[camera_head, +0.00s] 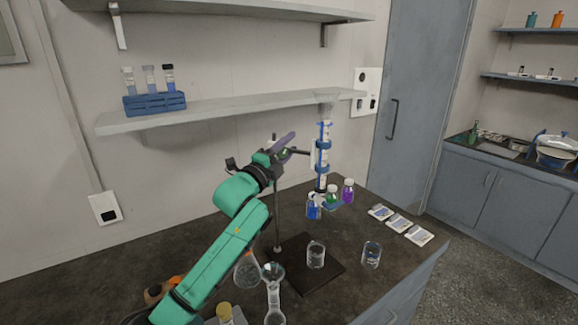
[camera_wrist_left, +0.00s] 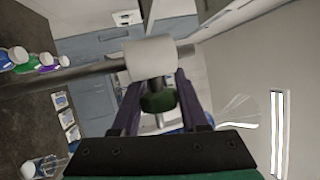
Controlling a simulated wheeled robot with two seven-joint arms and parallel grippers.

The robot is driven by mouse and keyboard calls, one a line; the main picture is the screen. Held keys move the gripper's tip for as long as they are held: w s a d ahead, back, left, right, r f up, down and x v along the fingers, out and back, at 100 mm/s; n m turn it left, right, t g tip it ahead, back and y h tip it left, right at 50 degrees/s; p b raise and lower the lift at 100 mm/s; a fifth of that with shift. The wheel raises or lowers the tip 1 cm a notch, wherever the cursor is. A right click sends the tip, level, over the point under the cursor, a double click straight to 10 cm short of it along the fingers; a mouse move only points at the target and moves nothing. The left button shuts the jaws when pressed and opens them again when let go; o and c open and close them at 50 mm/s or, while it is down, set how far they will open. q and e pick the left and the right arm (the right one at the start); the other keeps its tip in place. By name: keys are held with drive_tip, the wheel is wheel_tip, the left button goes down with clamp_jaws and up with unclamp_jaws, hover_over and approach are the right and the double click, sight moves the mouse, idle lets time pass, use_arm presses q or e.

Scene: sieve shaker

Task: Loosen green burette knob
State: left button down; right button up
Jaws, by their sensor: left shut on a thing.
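The burette (camera_head: 323,160) stands upright, with blue clamp parts around it, on a dark stand rod (camera_head: 277,215). My left gripper (camera_head: 284,146) is up at the clamp's height by the rod. Its purple fingers are shut on the green knob (camera_wrist_left: 158,101), which sits between them in the left wrist view, just below a white clamp block (camera_wrist_left: 151,58). Only a bit of green shows between the fingers in the head view. My right gripper is in neither view.
A beaker (camera_head: 316,256) stands on the dark stand base (camera_head: 325,277), with another beaker (camera_head: 371,254) to the right. Flasks (camera_head: 247,270) stand near my left arm. Small bottles (camera_head: 347,191) stand behind. A shelf (camera_head: 225,110) with a blue tube rack (camera_head: 155,103) runs along the wall.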

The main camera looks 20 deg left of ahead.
use_arm(q)
drive_tip(key=shift+r, duration=0.2)
drive_tip(key=shift+c, duration=2.2)
unclamp_jaws()
drive_tip(key=shift+a, duration=0.1)
drive_tip(key=shift+w+f, duration=0.15)
drive_tip(key=shift+s+a+f, duration=0.1)
drive_tip(key=shift+s+f, duration=0.2)
drive_tip(key=shift+s, duration=0.2)
drive_tip(key=b+v, duration=0.5)
drive_tip(key=v, duration=0.8)
drive_tip(key=shift+s+a+b, duration=0.15)
drive_tip(key=shift+s+b, duration=0.1)
drive_tip(key=shift+b, duration=0.15)
